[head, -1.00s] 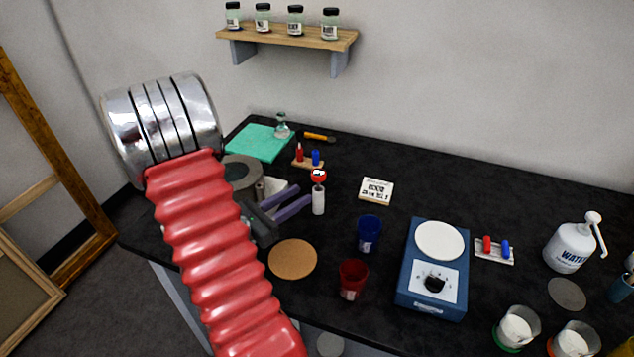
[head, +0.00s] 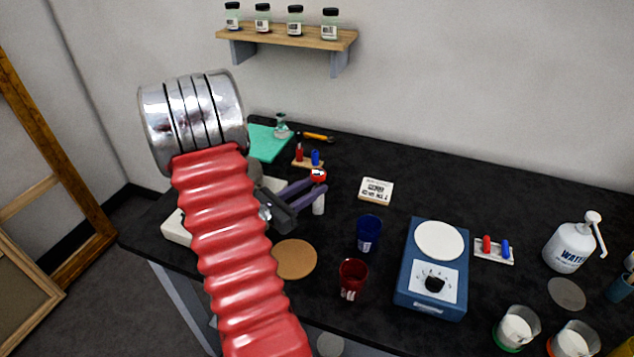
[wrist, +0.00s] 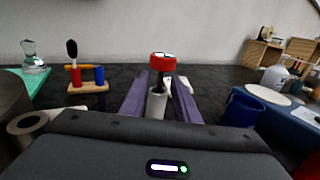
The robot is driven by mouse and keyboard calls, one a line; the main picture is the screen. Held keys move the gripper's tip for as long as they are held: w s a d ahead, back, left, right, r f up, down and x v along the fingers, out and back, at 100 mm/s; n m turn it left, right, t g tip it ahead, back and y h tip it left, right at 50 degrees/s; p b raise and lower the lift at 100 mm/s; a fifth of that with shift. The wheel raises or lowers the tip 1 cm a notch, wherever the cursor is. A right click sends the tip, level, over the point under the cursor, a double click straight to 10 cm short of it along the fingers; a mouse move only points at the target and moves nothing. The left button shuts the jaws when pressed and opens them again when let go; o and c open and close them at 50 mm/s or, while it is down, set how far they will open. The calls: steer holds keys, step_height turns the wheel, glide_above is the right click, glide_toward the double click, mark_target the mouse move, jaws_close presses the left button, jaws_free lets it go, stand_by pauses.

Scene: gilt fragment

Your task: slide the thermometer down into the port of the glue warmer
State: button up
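The thermometer has a red round head (head: 318,175) and a dark stem; it stands upright in a white holder (head: 319,204). In the wrist view, its red head (wrist: 163,62) is straight ahead, with the holder (wrist: 157,104) below. My gripper (head: 312,187) is open, its purple fingers reaching to either side of the thermometer; the wrist view shows a finger left and right of it and a gap between. What appears to be the glue warmer, a grey drum (wrist: 10,98) with a round hollow port (wrist: 26,122), is at the left; my arm mostly hides it in the head view.
A rack with red and blue pegs (head: 308,162) stands behind the holder. A cork disc (head: 295,259), blue cup (head: 369,234) and red cup (head: 352,279) are in front. A blue hotplate (head: 432,297) is to the right. A small labelled box (head: 376,190) lies right of the holder.

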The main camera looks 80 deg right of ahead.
steer(key=shift+x, duration=1.3)
jaws_close()
